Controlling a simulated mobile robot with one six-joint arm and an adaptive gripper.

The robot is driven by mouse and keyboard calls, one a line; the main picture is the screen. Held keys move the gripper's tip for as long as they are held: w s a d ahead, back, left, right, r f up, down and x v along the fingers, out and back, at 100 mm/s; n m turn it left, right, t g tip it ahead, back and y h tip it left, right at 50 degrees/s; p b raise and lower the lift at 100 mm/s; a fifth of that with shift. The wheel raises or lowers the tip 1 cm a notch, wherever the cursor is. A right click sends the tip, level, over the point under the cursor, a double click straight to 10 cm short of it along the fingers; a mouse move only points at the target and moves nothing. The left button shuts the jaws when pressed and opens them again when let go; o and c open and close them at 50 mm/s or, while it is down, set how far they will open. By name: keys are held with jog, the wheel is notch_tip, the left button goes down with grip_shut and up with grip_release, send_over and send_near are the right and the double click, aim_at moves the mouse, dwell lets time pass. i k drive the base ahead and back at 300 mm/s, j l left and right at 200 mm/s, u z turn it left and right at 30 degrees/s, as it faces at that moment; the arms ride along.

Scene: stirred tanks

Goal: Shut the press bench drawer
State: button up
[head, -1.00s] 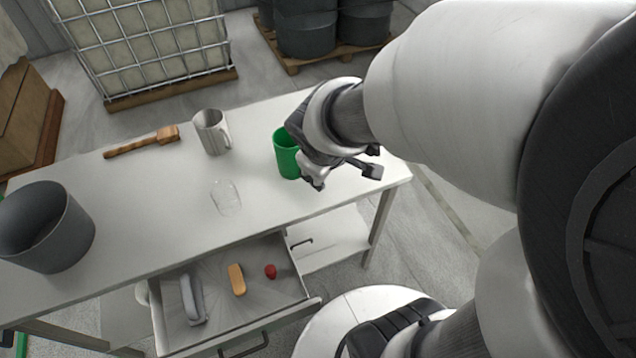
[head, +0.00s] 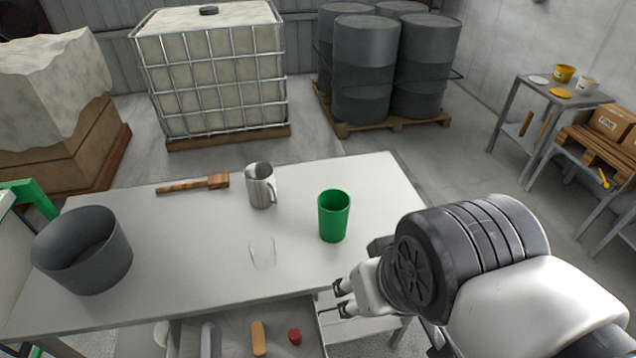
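The press bench (head: 190,232) has a white top. Its drawer (head: 232,338) is pulled out below the front edge. In the drawer lie a grey tool-like item (head: 207,338), an orange-yellow block (head: 258,338) and a small red piece (head: 295,337). The drawer's front panel and handle are below the picture and hidden. My gripper (head: 340,298) is at the bench's front edge, to the right of and above the drawer. Its two fingers are apart with nothing seen between them.
A side table (head: 545,90) and a drum pallet (head: 390,122) stand farther back.

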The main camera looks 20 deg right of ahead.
aim_at(277, 317)
jog(key=k+j+u, duration=0.15)
jog(key=j, duration=0.15)
jog(key=k+j+u, duration=0.15)
jog(key=j, duration=0.15)
jog(key=k+j+u, duration=0.15)
jog(key=j, duration=0.15)
jog(key=k+l+u, duration=0.1)
jog(key=u, duration=0.3)
jog(key=k+l+u, duration=0.1)
jog(key=u, duration=0.3)
jog(key=k+u, duration=0.1)
jog(key=u, duration=0.3)
